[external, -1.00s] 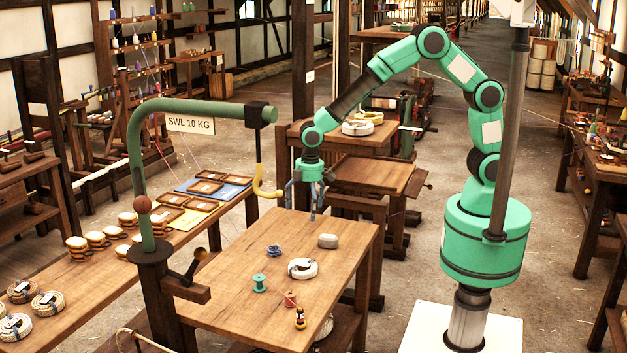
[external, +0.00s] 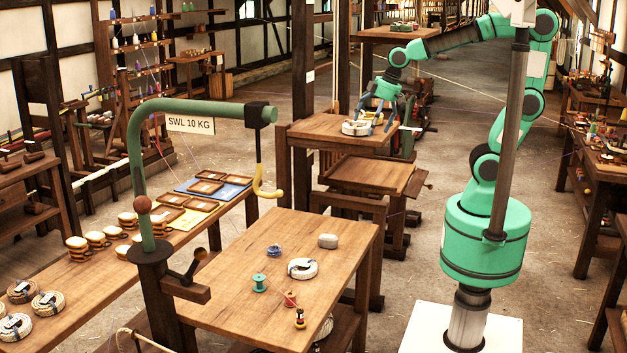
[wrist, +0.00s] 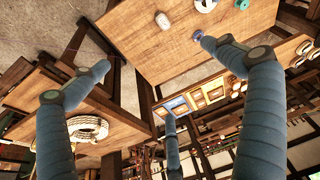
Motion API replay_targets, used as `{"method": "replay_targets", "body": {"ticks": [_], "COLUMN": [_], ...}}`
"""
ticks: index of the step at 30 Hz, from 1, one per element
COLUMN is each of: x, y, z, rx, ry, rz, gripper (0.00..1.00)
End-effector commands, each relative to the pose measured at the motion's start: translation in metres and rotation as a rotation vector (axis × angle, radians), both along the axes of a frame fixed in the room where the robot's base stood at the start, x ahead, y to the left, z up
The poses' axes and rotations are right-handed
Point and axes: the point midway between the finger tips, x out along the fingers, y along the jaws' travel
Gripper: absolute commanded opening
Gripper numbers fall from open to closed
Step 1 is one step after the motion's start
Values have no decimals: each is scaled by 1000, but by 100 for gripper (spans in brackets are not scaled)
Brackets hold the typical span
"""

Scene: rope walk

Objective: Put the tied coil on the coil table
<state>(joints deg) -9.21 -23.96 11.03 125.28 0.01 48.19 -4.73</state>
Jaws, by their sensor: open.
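A white coil with a dark tie (external: 303,268) lies flat on the middle wooden table (external: 225,290). Another pale coil (external: 353,129) lies on a smaller table (external: 318,130) farther back; it also shows in the wrist view (wrist: 88,127), left of centre. My gripper (external: 376,118) is over that back table, close to its coil, with fingers spread and empty. In the wrist view its fingers (wrist: 152,76) stand wide apart, and the coil lies outside them. Whether they touch it in the external view I cannot tell. Several tied coils (external: 48,303) lie on the left bench. Which table is the coil table is not marked.
A lower wooden table (external: 370,175) stands between the two tables.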

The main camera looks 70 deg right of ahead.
Motion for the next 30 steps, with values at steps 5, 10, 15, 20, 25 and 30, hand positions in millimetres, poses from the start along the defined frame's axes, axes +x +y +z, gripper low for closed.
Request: {"method": "replay_targets", "body": {"ticks": [5, 10, 15, 20, 25, 30], "x": [-49, -94, -128, -144, -148, -148], "y": [-30, -52, -66, -71, -73, -72], "z": [20, 28, 28, 27, 26, 26], "rx": [17, 30, 39, 44, 45, 45], "ry": [-52, -98, -130, -147, -149, -149], "rz": [-80, -150, -205, -230, -238, -237], "gripper": [100, 100, 100, 100, 100, 100]}}
